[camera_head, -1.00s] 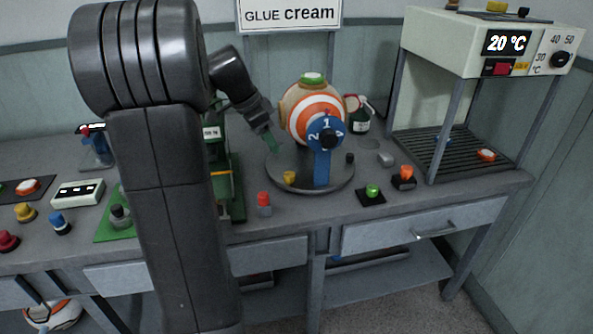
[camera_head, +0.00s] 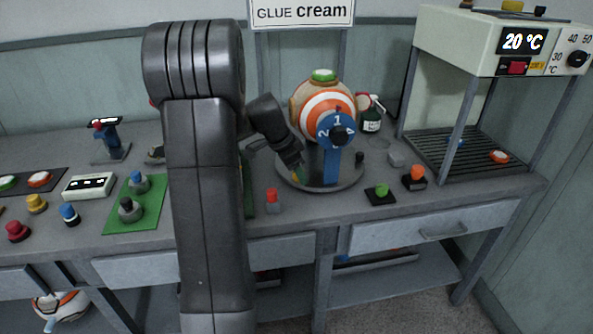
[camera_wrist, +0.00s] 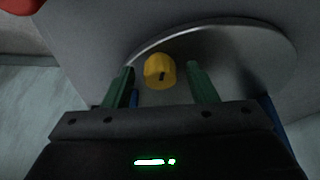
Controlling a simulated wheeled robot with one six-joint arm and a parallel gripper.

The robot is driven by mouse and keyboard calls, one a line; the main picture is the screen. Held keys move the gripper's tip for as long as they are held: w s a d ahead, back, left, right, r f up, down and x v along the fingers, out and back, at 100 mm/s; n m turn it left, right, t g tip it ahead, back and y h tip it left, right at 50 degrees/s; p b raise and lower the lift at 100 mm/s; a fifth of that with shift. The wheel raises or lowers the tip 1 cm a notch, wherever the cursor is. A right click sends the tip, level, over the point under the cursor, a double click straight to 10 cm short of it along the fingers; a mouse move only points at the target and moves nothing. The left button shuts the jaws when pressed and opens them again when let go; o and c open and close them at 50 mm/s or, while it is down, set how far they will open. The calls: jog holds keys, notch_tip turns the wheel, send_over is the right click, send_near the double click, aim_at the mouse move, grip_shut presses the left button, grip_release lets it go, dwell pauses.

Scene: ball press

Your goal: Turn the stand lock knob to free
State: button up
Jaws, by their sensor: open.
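The yellow knob (camera_wrist: 160,71) stands on the rim of the round grey turntable stand (camera_wrist: 235,50). In the wrist view it has a dark mark on its face and lies between the tips of my open gripper (camera_wrist: 160,84), slightly beyond them; I cannot tell whether they touch it. In the head view my gripper (camera_head: 299,173) is at the left front of the stand (camera_head: 345,184) and mostly covers the knob. A blue post with a numbered blue dial (camera_head: 337,132) rises from the stand, in front of an orange-and-white ball (camera_head: 318,98).
A red button (camera_head: 272,195) stands in front of the stand, near the table edge. A green button (camera_head: 380,189) and an orange button (camera_head: 415,175) are to its right. A heater with a 20 °C display (camera_head: 521,42) stands at the right. My arm hides part of the table.

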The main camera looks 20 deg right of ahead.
jog(key=c, duration=1)
jog(key=shift+n, duration=0.3)
jog(key=n+t+b, duration=0.1)
jog(key=n, duration=0.2)
jog(key=shift+s+t, duration=0.1)
jog(key=shift+t, duration=0.2)
jog(key=n+t, duration=0.1)
jog(key=n, duration=0.2)
jog(key=shift+r+y, duration=0.15)
jog(key=shift+y, duration=0.15)
jog(key=shift+d+n+t+p, duration=0.1)
jog(key=shift+n+t+p, duration=0.35)
jog(key=shift+n, duration=0.65)
jog(key=shift+y, duration=0.3)
